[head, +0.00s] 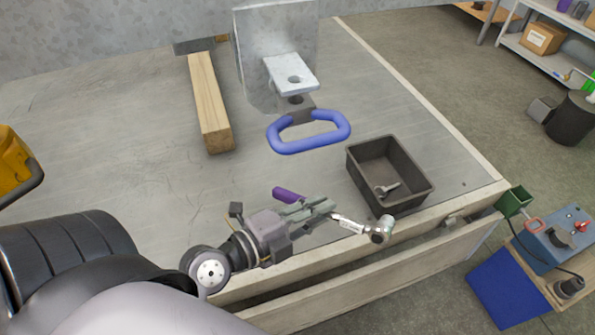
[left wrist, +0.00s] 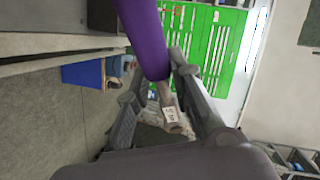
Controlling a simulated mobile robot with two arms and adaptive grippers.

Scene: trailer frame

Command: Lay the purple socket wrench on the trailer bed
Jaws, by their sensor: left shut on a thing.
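The purple socket wrench (head: 289,195) is in my left gripper (head: 322,208). In the head view its purple handle sticks out behind the fingers and its silver ratchet head (head: 381,232) points to the right, near the front edge of the trailer bed (head: 120,130). My left gripper is shut on it, and I cannot tell how high it is above the bed. In the left wrist view the purple handle (left wrist: 143,38) runs down between the fingers, with the silver shaft below it. My right gripper is not in view.
A dark bin (head: 390,160) with a small metal tool in it stands on the bed at right. A blue loop handle (head: 308,132), a metal bracket (head: 290,75) and a wooden beam (head: 209,102) are farther back. The bed's left middle is clear. A blue box (head: 506,288) stands off the bed.

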